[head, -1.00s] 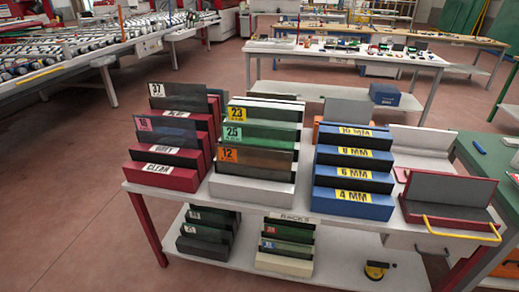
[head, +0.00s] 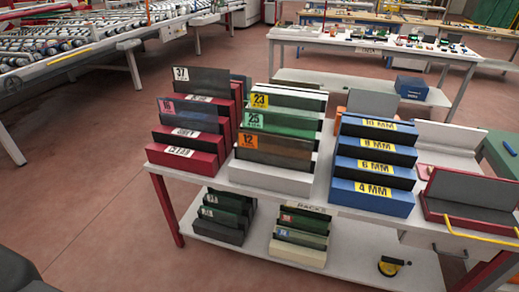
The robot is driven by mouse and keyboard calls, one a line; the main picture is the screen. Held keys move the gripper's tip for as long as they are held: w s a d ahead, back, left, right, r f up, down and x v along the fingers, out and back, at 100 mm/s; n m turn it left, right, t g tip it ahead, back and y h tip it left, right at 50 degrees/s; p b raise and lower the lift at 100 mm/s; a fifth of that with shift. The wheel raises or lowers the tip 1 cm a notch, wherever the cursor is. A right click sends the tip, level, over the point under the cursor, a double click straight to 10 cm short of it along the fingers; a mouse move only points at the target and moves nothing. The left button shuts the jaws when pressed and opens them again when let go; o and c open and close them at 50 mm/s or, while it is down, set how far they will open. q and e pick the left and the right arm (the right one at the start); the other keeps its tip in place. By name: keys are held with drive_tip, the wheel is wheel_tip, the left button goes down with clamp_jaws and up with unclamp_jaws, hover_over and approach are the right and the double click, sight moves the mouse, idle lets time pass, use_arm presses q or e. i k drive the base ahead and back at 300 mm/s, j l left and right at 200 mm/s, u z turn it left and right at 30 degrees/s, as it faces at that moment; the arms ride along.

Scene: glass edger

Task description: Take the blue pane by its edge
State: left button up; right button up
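No pane in view is plainly blue. In the red rack (head: 187,159), a dark grey pane with a pink label (head: 192,118) could be bluish, but I cannot tell. Behind it stands a grey pane marked 37 (head: 204,80). The white rack (head: 272,178) beside it holds a green pane marked 25 (head: 286,123) and a brown pane marked 12 (head: 278,150). All these panes stand upright in slots, with top edges showing. Neither gripper is in view.
The blue rack (head: 372,199) marked in MM stands to the right, with a red-framed tray (head: 470,197) beyond. A lower shelf (head: 345,255) carries smaller racks and a yellow-black tool (head: 390,266). A roller table (head: 65,60) stands back left. Open floor (head: 90,200) lies left of the cart.

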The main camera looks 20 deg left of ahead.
sight(196, 116)
drive_tip(key=i+j+u, duration=0.15)
drive_tip(key=i+j, duration=0.95)
